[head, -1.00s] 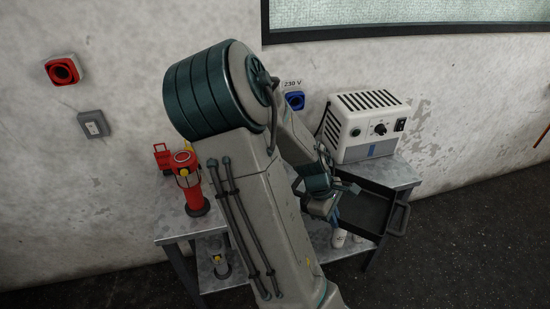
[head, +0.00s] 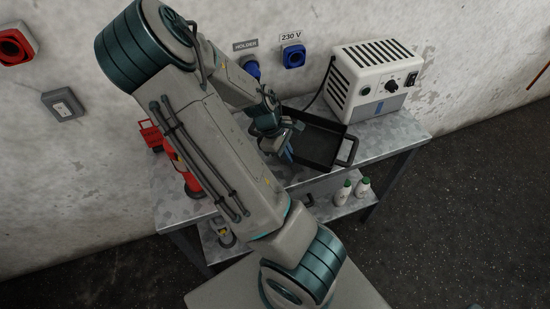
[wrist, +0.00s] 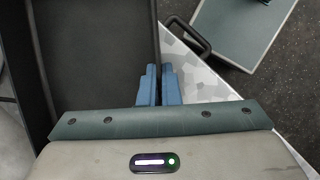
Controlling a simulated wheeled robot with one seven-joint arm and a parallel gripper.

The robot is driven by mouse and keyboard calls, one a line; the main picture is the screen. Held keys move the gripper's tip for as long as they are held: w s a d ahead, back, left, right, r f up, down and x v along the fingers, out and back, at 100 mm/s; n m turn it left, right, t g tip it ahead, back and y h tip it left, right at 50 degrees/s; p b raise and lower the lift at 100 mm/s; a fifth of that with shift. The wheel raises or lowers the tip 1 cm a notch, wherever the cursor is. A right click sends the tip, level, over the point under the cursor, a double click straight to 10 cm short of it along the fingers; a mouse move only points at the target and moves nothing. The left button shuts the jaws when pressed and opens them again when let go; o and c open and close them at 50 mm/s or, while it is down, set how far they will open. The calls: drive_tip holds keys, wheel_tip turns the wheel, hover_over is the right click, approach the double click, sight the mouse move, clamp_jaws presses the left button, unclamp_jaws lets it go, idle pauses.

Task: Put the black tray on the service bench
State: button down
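The black tray (head: 320,147) is over the grey metal top of the service bench (head: 385,140), left of the white box. I cannot tell whether its underside touches the bench top. My gripper (head: 286,153) is at the tray's near left side, partly hidden by my arm. In the wrist view, the blue fingers of my gripper (wrist: 159,84) are close together on the tray's side wall. The tray (wrist: 100,50) fills the upper left there, with its dark handle (wrist: 190,38) to the right.
A white box with knobs (head: 375,82) stands at the bench's back right. A red lamp-like device (head: 190,180) is at the left, partly behind my arm. White bottles (head: 343,190) stand on the lower shelf. Bench top to the right front is clear.

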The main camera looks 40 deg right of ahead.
sight(279, 170)
drive_tip(key=w, duration=0.1)
drive_tip(key=w+a+f, duration=0.2)
drive_tip(key=shift+w+a+f+p, duration=0.15)
drive_tip(key=shift+w+f+p, duration=0.1)
drive_tip(key=shift+w+p, duration=0.05)
drive_tip(key=shift+f+p, duration=0.3)
drive_tip(key=shift+f, duration=1.75)
drive_tip(key=c, duration=1.6)
unclamp_jaws()
drive_tip(key=shift+f, duration=0.1)
drive_tip(key=shift+c, duration=0.2)
